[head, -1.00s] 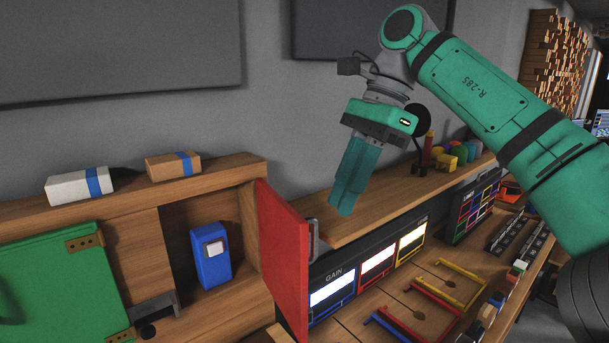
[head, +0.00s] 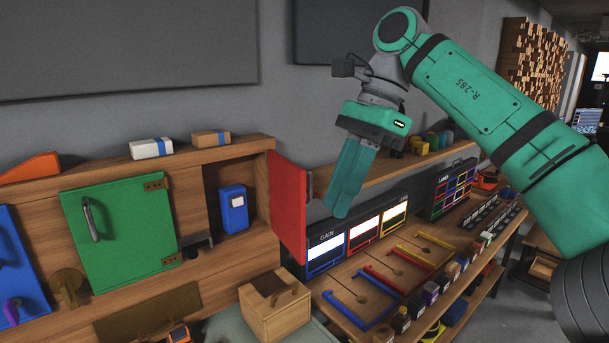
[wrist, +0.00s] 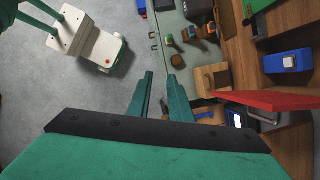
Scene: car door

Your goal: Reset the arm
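My gripper (head: 338,212) hangs in the air, fingers pointing down, in front of the shelf and the open red door in the head view. In the wrist view its two fingers (wrist: 160,76) stand apart with nothing between them, so it is open and empty. My green arm (head: 480,95) reaches in from the right, bent at the elbow near the top. The red door (head: 288,208) stands swung open beside a compartment with a blue box (head: 233,209). The red door also shows in the wrist view (wrist: 265,101), to the right of the fingers.
A closed green door (head: 130,235) is left of the compartment. A white box (head: 151,148) and a brown box (head: 211,138) sit on top of the cabinet. A wooden box (head: 274,305) stands below. Open floor (wrist: 95,95) lies left in the wrist view.

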